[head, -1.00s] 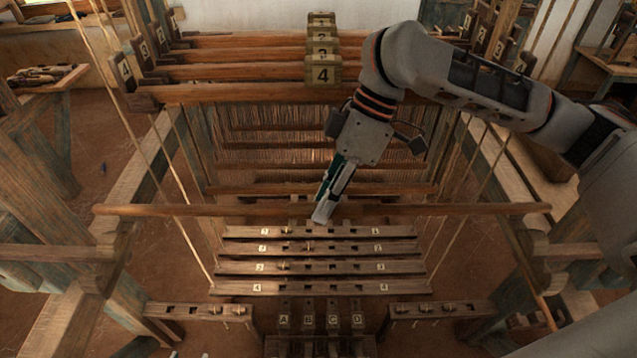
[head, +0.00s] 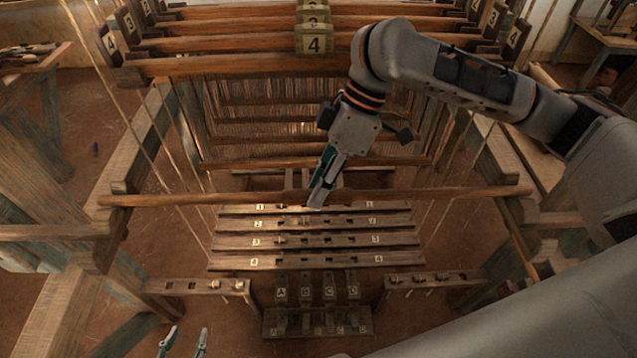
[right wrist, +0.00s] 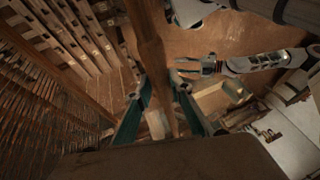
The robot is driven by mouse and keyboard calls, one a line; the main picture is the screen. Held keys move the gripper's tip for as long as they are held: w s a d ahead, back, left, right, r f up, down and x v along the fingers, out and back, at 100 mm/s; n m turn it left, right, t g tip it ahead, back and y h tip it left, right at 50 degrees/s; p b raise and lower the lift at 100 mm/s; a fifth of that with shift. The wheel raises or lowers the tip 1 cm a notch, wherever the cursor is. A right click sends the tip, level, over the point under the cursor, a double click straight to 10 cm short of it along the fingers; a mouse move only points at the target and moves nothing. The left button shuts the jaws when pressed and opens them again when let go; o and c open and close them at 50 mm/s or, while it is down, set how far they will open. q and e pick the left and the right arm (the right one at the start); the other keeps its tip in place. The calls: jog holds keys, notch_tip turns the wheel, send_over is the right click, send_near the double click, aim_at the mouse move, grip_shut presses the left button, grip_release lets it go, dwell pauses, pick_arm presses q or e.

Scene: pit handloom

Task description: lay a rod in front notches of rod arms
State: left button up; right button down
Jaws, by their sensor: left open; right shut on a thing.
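A long brown wooden rod (head: 420,194) lies nearly level across the loom in the head view. My right gripper (head: 317,198) is shut on it near its middle. In the right wrist view the rod (right wrist: 149,50) runs between the fingers of my right gripper (right wrist: 160,118). The rod's ends are near the left side post (head: 112,232) and right side post (head: 512,225). I cannot tell the rod arms' notches apart, or whether the rod touches them. My left gripper (head: 183,342) is open and empty at the bottom left; it also shows in the right wrist view (right wrist: 190,66).
Several numbered slotted bars (head: 320,241) lie just in front of the rod, with lettered blocks (head: 316,290) nearer me. Pegged rails stand at left (head: 197,287) and right (head: 435,280). Thin cords slant down both sides. Numbered beams (head: 220,66) cross the back.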

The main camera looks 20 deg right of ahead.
dwell(0.3)
jog(key=c, duration=1.7)
grip_release()
jog(key=v, duration=1.2)
